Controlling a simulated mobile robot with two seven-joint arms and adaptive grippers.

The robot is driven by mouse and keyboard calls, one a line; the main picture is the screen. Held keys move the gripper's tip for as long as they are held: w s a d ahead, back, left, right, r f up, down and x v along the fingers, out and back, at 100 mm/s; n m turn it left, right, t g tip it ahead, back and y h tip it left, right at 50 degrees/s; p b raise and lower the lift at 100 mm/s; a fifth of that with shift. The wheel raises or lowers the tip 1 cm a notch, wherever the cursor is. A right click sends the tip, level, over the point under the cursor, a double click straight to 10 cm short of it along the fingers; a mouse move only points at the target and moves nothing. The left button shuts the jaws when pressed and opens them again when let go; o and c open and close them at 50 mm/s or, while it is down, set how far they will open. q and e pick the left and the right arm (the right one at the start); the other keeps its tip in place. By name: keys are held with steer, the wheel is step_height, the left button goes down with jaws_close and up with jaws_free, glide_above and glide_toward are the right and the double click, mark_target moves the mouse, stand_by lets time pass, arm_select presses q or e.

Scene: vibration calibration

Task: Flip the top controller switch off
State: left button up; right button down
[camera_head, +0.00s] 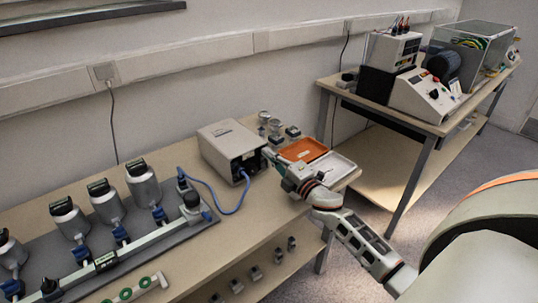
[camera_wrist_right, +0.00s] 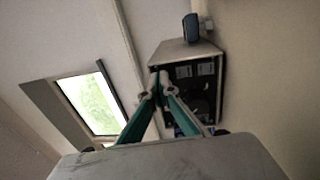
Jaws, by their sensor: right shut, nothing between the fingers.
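The controller, a light grey box (camera_head: 228,142) with a dark front panel, stands on the near bench against the wall. A blue cable (camera_head: 235,210) runs from its front. In the right wrist view the dark panel (camera_wrist_right: 208,88) faces me, with pale labels and darker round shapes. My right gripper (camera_head: 268,155) is shut and empty, with its fingertips close to the panel. In the right wrist view its fingertips (camera_wrist_right: 158,82) overlap the panel's left edge; contact is unclear. The switches are too small and partly hidden to read. My left gripper is not in view.
An orange tray (camera_head: 304,149) and a white tray (camera_head: 328,164) lie right of the controller, near my right arm. Small metal parts (camera_head: 268,120) stand behind. A rig with grey cylinders (camera_head: 144,186) fills the bench's left. Another bench (camera_head: 440,128) holds instruments.

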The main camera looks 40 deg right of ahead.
stand_by(0.3)
steer(key=shift+w+r+p, duration=0.5)
steer(key=shift+r, duration=0.15)
steer(key=shift+f, duration=0.1)
steer(key=shift+a, duration=0.1)
steer(key=shift+s, duration=0.1)
